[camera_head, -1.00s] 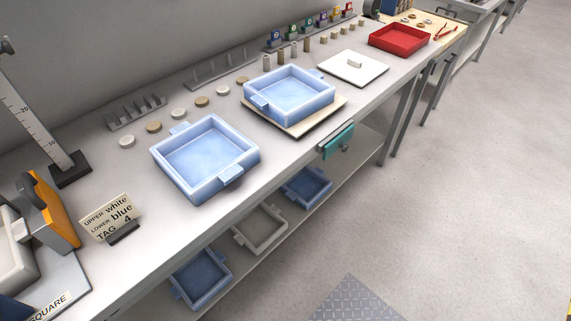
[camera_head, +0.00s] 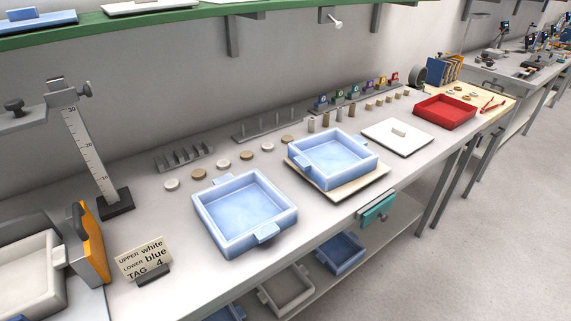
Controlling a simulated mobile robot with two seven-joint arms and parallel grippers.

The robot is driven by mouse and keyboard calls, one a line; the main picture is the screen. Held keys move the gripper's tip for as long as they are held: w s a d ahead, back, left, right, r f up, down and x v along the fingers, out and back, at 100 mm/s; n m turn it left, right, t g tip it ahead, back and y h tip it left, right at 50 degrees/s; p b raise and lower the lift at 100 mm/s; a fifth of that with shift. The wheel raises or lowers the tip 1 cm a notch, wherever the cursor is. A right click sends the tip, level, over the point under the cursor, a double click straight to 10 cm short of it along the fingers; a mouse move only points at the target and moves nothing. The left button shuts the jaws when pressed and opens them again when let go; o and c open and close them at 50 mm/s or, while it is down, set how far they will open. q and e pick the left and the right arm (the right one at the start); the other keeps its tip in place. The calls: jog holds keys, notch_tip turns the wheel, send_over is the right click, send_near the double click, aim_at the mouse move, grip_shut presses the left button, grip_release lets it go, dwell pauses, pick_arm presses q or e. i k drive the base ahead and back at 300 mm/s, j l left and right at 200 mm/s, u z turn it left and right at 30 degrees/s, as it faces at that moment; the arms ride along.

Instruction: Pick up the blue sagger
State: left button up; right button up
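One light blue sagger (camera_head: 244,208), a square open tray with side handles, sits directly on the bench near its middle. A second light blue sagger (camera_head: 334,158) sits on a cream plate (camera_head: 362,190) further right. Darker blue saggers (camera_head: 341,252) are on the shelf below, one of them cut off by the bottom edge. A sign (camera_head: 143,259) reads "UPPER white, LOWER blue, TAG 4". Neither of my grippers is in view.
A white sagger (camera_head: 30,280) stands at the left by an orange block (camera_head: 88,245). A height gauge (camera_head: 92,155) stands behind. A white lid (camera_head: 398,137) and a red tray (camera_head: 444,112) lie to the right. A green shelf (camera_head: 200,17) hangs above. Small discs line the bench's back.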

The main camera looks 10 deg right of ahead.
aim_at(333, 158)
jog(key=i+l+u, duration=0.1)
jog(key=l+u, duration=0.15)
jog(key=u, duration=0.2)
jog(key=l+u, duration=0.4)
jog(key=i+l+u, duration=0.1)
jog(key=l+u, duration=0.15)
jog(key=u, duration=0.2)
jog(key=l+u, duration=0.4)
jog(key=k+l+u, duration=0.15)
jog(key=l, duration=0.25)
jog(key=l+u, duration=0.1)
jog(key=l, duration=0.3)
jog(key=k+l+u, duration=0.15)
jog(key=l, duration=0.2)
jog(key=k+l+u, duration=0.15)
jog(key=l, duration=0.2)
jog(key=k+l+u, duration=0.1)
jog(key=l, duration=0.25)
jog(key=k+l, duration=0.2)
jog(key=l, duration=0.15)
jog(key=k+l, duration=0.2)
jog(key=l, duration=0.15)
jog(key=k+l, duration=0.2)
jog(key=l, duration=0.2)
